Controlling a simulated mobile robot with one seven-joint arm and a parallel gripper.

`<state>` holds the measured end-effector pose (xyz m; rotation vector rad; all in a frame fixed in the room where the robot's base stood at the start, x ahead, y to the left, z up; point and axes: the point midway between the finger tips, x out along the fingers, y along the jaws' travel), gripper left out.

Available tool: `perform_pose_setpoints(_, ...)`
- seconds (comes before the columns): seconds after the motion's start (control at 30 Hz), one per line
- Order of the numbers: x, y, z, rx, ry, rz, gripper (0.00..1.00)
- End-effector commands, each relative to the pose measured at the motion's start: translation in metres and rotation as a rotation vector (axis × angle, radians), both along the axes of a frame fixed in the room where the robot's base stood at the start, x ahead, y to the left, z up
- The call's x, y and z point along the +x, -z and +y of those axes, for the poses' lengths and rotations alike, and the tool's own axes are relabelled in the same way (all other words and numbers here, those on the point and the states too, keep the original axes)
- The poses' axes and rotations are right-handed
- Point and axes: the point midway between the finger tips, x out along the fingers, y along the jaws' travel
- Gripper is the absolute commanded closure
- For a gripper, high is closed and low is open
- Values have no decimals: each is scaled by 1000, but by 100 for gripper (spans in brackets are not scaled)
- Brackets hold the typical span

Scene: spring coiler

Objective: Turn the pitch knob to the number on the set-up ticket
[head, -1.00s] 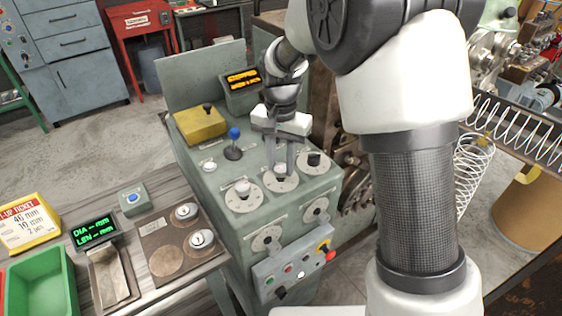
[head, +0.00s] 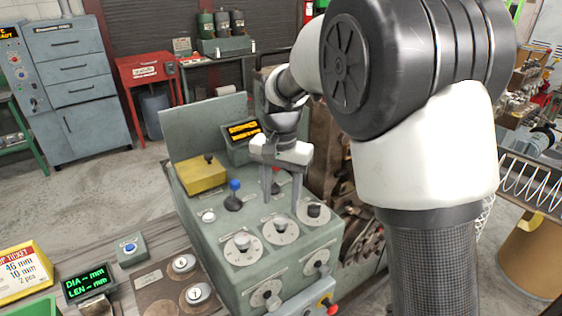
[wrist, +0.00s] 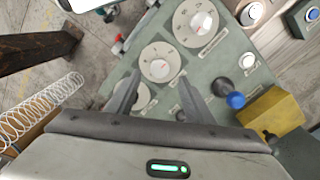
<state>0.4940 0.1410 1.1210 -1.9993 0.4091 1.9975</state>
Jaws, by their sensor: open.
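The machine's top panel (head: 215,235) carries a row of dials: a left dial with a pale knob (head: 242,242), a middle dial with a pale knob (head: 280,225) and a right dial with a dark knob (head: 314,211). I cannot read their labels, so I cannot tell which is pitch. The wrist view shows the middle knob (wrist: 160,68) with a red mark, just beyond my fingertips, and another pale knob (wrist: 201,22) farther off. My gripper (head: 271,196) is open and empty, raised clear of the dials. The set-up ticket (head: 22,270) reads 46 mm, 10 mm, 2 pcs; its top is cut off.
A blue-topped lever (head: 235,190) and a yellow box (head: 201,175) stand left of my gripper. A small amber display (head: 243,130) is behind it. More dials (head: 267,293) sit on the front face. A green-text display (head: 88,282) stands at lower left.

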Motion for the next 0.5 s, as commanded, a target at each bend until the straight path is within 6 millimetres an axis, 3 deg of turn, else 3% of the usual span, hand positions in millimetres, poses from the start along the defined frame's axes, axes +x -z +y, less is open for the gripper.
perform_pose_setpoints(0.03, 1, -15, 0, 2, 0, -5, 52)
perform_pose_setpoints(0.3, 1, -78, 0, 1, 0, -4, 52)
perform_pose_setpoints(0.5, 1, -106, 0, 0, 0, -2, 52)
